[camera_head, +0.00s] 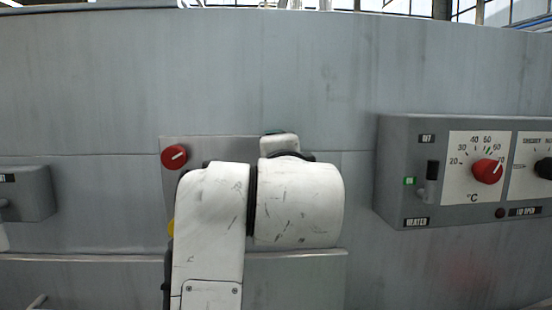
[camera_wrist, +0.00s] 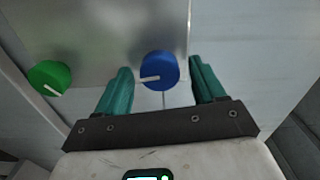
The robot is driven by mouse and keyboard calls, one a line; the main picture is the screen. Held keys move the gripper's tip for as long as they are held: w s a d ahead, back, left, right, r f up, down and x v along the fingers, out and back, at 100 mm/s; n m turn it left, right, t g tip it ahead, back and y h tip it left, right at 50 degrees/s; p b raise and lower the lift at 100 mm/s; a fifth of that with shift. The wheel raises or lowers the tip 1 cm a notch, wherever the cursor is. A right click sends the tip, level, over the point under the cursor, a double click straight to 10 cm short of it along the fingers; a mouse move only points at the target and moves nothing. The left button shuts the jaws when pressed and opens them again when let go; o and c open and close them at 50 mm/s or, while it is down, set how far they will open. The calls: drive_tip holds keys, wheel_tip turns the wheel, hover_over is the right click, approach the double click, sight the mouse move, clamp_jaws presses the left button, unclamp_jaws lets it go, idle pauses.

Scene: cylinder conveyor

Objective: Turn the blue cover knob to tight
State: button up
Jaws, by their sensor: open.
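The blue cover knob (camera_wrist: 159,71) shows in the wrist view on a grey metal panel, near the panel's right edge. A white pointer line on it points left and slightly down. My gripper (camera_wrist: 165,82) is open, with one teal finger on each side of the blue knob. A gap shows on both sides, wider on the right; I cannot tell how far the fingertips are from the panel. In the head view my white arm hides the blue knob and my fingers. Any tight mark is not seen.
A green knob (camera_wrist: 49,77) sits left of my gripper. In the head view a red knob (camera_head: 174,157) is at the panel's upper left, with a yellow one (camera_head: 171,228) partly hidden below. A grey heater box (camera_head: 405,170) with a red dial juts out at right. A ledge (camera_head: 90,257) runs below.

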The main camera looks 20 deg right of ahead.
drive_tip(key=v, duration=1)
drive_tip(key=shift+s+a, duration=0.15)
drive_tip(key=shift+s, duration=0.2)
